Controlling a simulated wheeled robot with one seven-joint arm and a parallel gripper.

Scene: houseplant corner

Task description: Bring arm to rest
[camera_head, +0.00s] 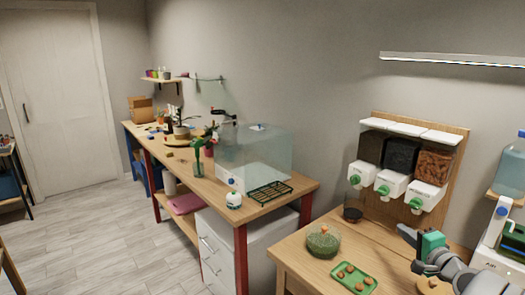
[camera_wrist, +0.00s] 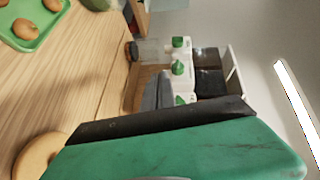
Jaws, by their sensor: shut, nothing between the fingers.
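My gripper (camera_head: 410,235) is at the lower right of the head view, above the wooden table (camera_head: 290,262) on the right. It is shut and empty. Its green and black parts (camera_wrist: 180,140) fill the lower part of the wrist view. My grey arm (camera_head: 442,265) runs from it to the bottom right corner and is partly cut off by the frame edge. The gripper touches nothing that I can see.
A green tray with brown round pieces (camera_head: 352,278) and a glass bowl of green stuff (camera_head: 323,243) stand left of my gripper. Dispensers with green knobs (camera_head: 394,186) stand behind it. A white device (camera_head: 496,240) is close on the right. Open floor (camera_head: 150,245) lies far left.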

